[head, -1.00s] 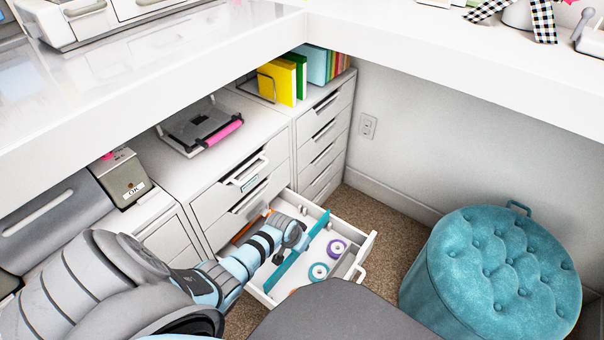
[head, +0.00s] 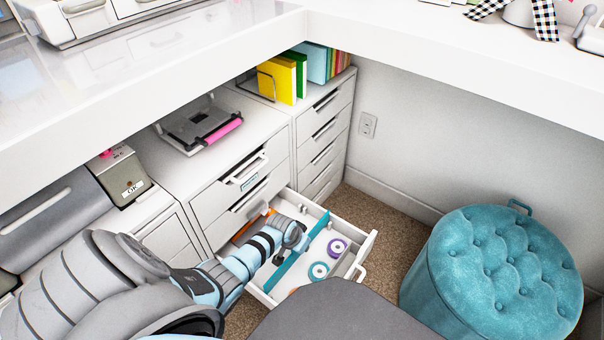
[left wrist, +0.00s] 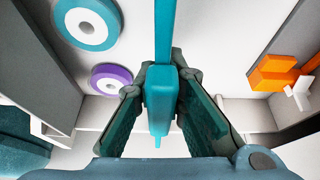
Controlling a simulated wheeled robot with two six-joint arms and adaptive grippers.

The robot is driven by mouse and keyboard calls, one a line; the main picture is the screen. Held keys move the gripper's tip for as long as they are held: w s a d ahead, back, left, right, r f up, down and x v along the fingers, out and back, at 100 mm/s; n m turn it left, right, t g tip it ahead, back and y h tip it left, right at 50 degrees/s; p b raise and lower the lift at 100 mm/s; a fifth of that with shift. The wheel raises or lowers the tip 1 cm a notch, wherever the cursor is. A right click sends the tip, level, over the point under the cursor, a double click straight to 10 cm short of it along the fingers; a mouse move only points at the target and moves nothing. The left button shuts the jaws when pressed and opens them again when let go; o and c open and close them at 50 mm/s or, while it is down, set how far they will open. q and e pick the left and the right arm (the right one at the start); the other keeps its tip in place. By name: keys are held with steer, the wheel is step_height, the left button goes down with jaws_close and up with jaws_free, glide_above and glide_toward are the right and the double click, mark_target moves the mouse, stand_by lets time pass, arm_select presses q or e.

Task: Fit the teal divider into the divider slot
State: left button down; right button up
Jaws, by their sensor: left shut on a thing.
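The teal divider (head: 297,256) stands on edge across the open white drawer (head: 364,250), low between its walls. My left gripper (head: 300,243) reaches down into the drawer and is shut on the divider's thick grip. In the left wrist view the teal divider (left wrist: 159,100) stands between the two dark fingers of my left gripper (left wrist: 160,82). I cannot make out the divider slot, or whether the divider's lower edge is seated in it. My right gripper is not in view.
A purple tape roll (head: 337,248) and a teal tape roll (head: 318,271) lie in the drawer right of the divider. An orange item (left wrist: 273,74) lies on its other side. A teal ottoman (head: 500,265) stands right of the drawer, and a white desk (head: 420,65) overhangs behind.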

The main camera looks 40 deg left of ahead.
arm_select(q)
steer(key=shift+f+b, duration=1.7)
steer(key=shift+f, duration=0.35)
steer(key=c, duration=1.6)
jaws_free()
steer(key=shift+o, duration=0.2)
steer(key=v, duration=1.2)
